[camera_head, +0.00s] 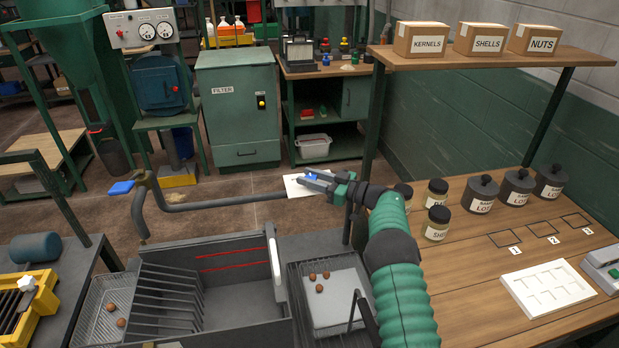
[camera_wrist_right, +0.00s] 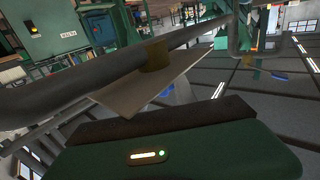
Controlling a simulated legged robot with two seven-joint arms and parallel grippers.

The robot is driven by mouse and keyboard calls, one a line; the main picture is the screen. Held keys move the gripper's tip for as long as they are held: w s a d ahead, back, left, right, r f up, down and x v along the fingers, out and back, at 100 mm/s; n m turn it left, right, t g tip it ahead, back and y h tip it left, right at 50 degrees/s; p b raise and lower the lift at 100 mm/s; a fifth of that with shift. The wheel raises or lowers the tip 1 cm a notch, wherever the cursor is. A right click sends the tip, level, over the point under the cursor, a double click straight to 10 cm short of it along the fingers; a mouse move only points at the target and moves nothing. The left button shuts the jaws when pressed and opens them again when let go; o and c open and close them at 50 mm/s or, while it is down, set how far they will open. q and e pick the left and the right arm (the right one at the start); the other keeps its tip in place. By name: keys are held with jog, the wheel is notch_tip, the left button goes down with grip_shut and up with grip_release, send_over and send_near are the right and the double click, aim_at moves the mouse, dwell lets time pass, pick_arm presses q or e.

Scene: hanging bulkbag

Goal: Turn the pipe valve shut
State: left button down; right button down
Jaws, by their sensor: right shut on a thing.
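A grey pipe (camera_head: 230,203) runs across the middle of the head view, from a brownish fitting with a blue piece (camera_head: 122,187) at its left end towards my right gripper. My right gripper (camera_head: 312,183) is at the pipe's right end, shut on what looks like the valve handle; the fingers largely hide it. A pale flat plate (camera_head: 292,186) shows just left of the fingers. In the right wrist view the pipe (camera_wrist_right: 60,98) passes a brass fitting (camera_wrist_right: 155,55) beside the pale plate (camera_wrist_right: 150,85). My left gripper is out of view.
A grey sorting bin (camera_head: 240,300) and wire baskets with brown balls stand below the pipe. A wooden bench (camera_head: 465,270) with jars and dark pots is on the right. A green filter cabinet (camera_head: 238,110) stands behind.

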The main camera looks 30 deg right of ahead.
jog(key=shift+n+g+y, duration=0.3)
jog(key=shift+y, duration=0.1)
jog(key=c, duration=1)
grip_release()
jog(key=shift+d, duration=0.1)
jog(key=v, duration=1.7)
jog(key=shift+w+f, duration=0.1)
